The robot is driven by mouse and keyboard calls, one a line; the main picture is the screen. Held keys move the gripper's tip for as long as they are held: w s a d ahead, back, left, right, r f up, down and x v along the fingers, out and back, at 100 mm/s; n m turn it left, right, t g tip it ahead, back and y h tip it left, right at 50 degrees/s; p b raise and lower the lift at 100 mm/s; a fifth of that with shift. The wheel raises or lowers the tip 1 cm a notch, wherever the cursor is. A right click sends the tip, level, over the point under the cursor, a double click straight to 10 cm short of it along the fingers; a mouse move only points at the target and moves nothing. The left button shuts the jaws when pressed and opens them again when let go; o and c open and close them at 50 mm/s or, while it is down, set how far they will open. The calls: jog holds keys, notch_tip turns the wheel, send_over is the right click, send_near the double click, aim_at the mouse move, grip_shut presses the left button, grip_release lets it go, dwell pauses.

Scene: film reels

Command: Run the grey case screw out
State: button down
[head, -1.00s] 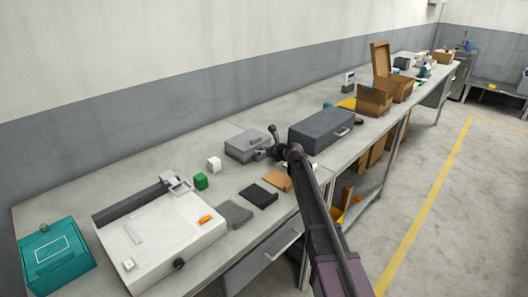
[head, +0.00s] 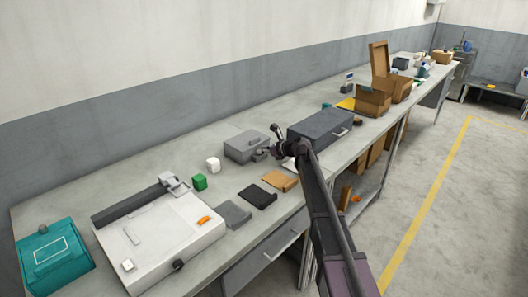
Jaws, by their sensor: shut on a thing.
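The grey case (head: 244,144) stands shut on the workbench, left of my gripper. A small grey part (head: 261,155) shows at its front right. My gripper (head: 275,140) is at the right side of the case, between it and the dark grey case. It is small and dark in this view. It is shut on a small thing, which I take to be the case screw. The screw itself is too small or hidden to make out, and I cannot tell whether it still touches the case.
The dark grey case (head: 321,129) with a handle stands close on the right. White block (head: 213,165), green block (head: 200,182), tan pad (head: 279,181) and black pad (head: 257,196) lie nearby. A white flat machine (head: 160,240) and teal box (head: 55,257) fill the near left.

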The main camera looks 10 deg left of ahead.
jog(key=shift+n+g+y, duration=0.5)
jog(key=shift+n+g, duration=0.3)
jog(key=c, duration=0.5)
grip_release()
